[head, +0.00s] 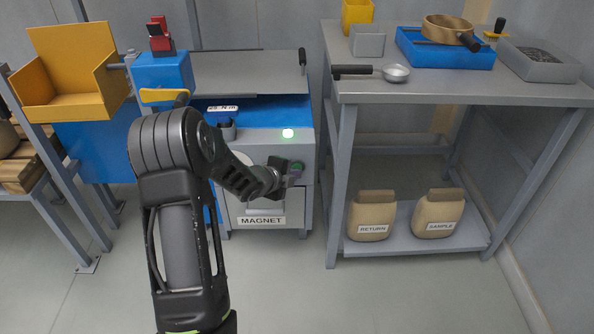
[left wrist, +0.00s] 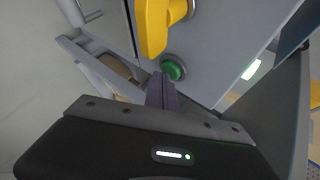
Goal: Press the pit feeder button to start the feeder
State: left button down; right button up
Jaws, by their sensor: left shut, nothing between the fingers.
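A round green button (head: 298,167) sits on the grey front panel of the machine with the MAGNET label, and it also shows in the left wrist view (left wrist: 174,70). No label for the button is readable. My left gripper (head: 291,173) is shut and empty in front of this panel. In the left wrist view its closed fingertips (left wrist: 160,80) are right beside the button, on its lower left; I cannot tell whether they touch it. A yellow handle (left wrist: 151,28) is just above the fingertips. My right gripper is not in view.
A grey table (head: 440,92) on the right holds a blue tray (head: 415,58) and a scoop (head: 396,72). A yellow hopper (head: 70,75) is at left. Floor is clear in front.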

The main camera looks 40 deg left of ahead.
pick_arm(q)
jog(key=shift+s+d+b, duration=0.55)
jog(key=shift+s, duration=0.2)
jog(key=shift+s, duration=0.1)
jog(key=s+d+b, duration=0.1)
jog(key=s, duration=0.1)
jog(key=s+d+b, duration=0.1)
jog(key=s+d, duration=0.1)
dwell(0.6)
jog(key=shift+b, duration=0.35)
